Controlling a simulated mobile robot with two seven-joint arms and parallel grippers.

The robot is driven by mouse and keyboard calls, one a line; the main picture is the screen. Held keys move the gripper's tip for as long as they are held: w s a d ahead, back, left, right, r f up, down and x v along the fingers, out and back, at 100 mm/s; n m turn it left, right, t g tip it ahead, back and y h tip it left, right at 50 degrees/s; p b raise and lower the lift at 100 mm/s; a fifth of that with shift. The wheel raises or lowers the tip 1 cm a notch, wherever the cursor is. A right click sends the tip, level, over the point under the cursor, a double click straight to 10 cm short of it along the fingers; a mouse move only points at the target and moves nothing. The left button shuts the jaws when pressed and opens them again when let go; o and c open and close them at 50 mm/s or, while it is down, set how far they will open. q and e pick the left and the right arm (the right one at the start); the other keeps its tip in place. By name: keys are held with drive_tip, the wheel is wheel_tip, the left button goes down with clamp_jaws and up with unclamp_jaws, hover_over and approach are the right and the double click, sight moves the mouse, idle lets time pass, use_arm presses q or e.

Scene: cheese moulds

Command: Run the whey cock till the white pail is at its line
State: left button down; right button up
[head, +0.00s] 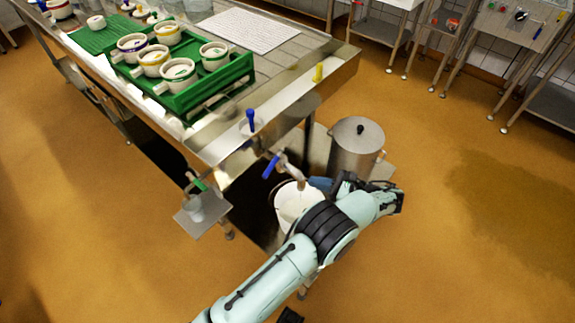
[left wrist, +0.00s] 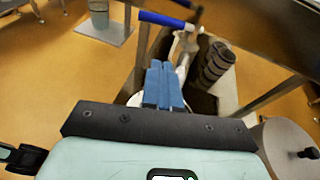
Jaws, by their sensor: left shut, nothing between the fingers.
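The white pail (head: 284,214) stands below the table's near corner, partly hidden by my left arm. Its line and level cannot be made out. The whey cock (head: 292,171) with a blue lever (head: 271,165) juts out above the pail. The lever also shows at the top of the left wrist view (left wrist: 165,20), beyond my fingers. My left gripper (head: 320,183) is shut and empty, just right of the cock and apart from the lever. Its blue fingers (left wrist: 163,85) lie together in the left wrist view, with a sliver of pail behind them.
A lidded steel pot (head: 357,150) stands close right of my gripper. Another cock with a green handle (head: 196,181) is left, above a small cup (head: 194,206) on a plate. The steel table (head: 290,110) carries a green tray (head: 185,101) of moulds. Floor at right is clear.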

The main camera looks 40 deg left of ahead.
sight(270, 170)
use_arm(q)
drive_tip(key=shift+y, duration=0.5)
drive_tip(key=x, duration=0.4)
drive_tip(key=r+x, duration=0.1)
drive_tip(key=x, duration=0.2)
drive_tip(key=s+x, duration=0.1)
drive_tip(key=x, duration=0.3)
drive_tip(key=shift+a+r, duration=0.25)
drive_tip(key=shift+a, duration=0.2)
drive_tip(key=shift+s+a+r+p, duration=0.15)
drive_tip(key=shift+s+a+p, duration=0.2)
drive_tip(key=shift+a+p, duration=0.25)
drive_tip(key=shift+s+a+p, duration=0.15)
drive_tip(key=shift+a+p, duration=0.15)
drive_tip(key=shift+p, duration=0.05)
drive_tip(key=shift+s+a+g, duration=0.1)
drive_tip(key=shift+g, duration=0.3)
